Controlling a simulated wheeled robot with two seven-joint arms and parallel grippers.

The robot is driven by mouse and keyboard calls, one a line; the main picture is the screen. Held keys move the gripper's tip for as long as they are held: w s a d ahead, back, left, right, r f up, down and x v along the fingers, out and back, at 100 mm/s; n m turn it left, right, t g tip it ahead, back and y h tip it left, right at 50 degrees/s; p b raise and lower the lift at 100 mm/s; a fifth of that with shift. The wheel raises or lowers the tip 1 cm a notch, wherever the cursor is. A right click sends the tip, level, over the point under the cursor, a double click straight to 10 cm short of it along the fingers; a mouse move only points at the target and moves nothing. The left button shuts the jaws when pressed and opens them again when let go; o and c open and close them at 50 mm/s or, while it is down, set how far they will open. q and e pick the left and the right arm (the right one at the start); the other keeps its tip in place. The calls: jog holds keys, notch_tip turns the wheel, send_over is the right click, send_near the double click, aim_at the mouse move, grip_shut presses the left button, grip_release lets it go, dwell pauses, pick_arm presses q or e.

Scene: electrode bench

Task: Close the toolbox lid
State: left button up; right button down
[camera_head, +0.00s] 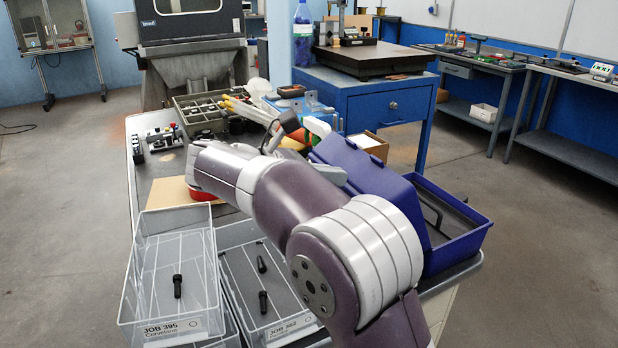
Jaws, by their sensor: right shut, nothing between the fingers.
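The blue toolbox (478,238) stands at the right end of the bench. Its blue lid (365,185) is open and tilted up on the left side of the box, so part of the dark interior shows. A black handle bar shows at the opening. My right arm reaches from the lower right across the front of the toolbox and hides its lower left part. My right gripper (328,172) is mostly hidden behind my arm, close to the lid's left edge; I cannot tell whether it touches. It is shut and empty. My left gripper is not in view.
Clear bins (135,290) holding dark bolts stand at the bench's front left. A green divided tray (185,103), small parts and a blue basket crowd the back. A small open carton (372,143) is behind the lid. A blue cabinet (345,103) stands beyond. The floor at right is free.

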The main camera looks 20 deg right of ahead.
aim_at(377, 165)
jog(key=d, duration=0.4)
jog(key=shift+w+d+r, duration=0.1)
jog(key=shift+w+d, duration=0.05)
jog(key=shift+d, duration=0.15)
jog(key=shift+d+r, duration=0.35)
jog(key=shift+d, duration=0.35)
